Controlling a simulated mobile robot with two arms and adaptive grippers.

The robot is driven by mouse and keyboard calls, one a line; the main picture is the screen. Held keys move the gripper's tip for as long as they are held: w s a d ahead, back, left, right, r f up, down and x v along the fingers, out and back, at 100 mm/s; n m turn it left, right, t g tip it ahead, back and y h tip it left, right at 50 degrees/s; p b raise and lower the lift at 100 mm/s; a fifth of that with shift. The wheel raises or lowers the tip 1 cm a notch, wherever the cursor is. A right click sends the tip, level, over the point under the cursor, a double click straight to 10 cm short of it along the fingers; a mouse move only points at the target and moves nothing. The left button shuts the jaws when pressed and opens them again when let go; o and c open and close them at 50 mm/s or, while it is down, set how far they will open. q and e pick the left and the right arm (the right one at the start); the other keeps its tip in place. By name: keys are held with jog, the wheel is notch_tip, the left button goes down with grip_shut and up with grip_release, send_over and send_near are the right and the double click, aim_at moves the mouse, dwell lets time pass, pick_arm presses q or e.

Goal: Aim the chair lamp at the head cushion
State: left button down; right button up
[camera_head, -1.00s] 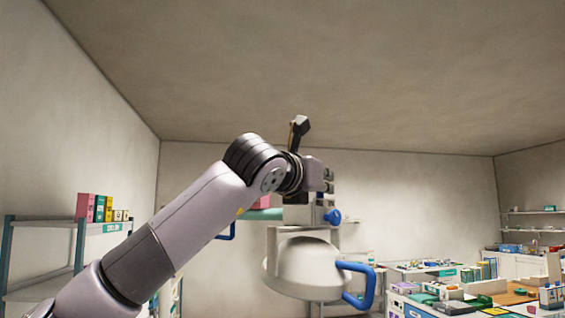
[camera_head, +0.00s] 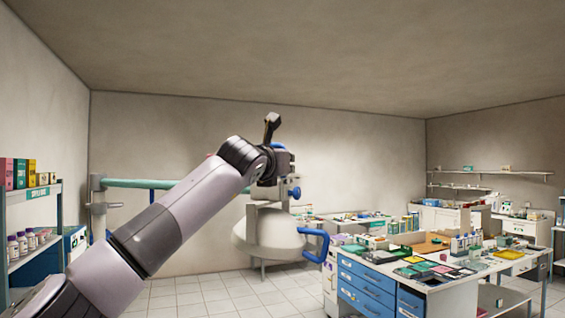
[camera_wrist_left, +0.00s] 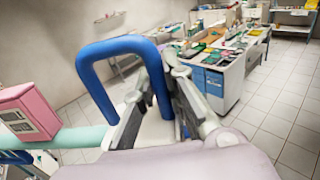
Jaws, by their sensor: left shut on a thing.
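The chair lamp's white dome-shaped head (camera_head: 268,236) hangs below my left arm in the middle of the head view. A blue loop handle (camera_head: 315,246) sticks out from its right side. In the left wrist view, my left gripper (camera_wrist_left: 161,98) is shut on a blue loop handle (camera_wrist_left: 97,62), with the loop rising beyond the fingers. In the head view the fingertips are hidden behind the wrist. A teal bar (camera_head: 150,184) runs from the left towards the lamp, partly behind my arm. The head cushion and my right gripper are not in view.
A worktable with blue drawers (camera_head: 367,283) and many small items stands at the right. A shelf with boxes and bottles (camera_head: 35,193) is at the left. A pink box (camera_wrist_left: 30,112) shows in the left wrist view. Tiled floor (camera_head: 228,288) is open between them.

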pick_arm(q)
jog(key=c, duration=1.6)
grip_release()
jog(key=shift+c, duration=0.2)
jog(key=v, duration=1.2)
jog(key=shift+c, duration=0.2)
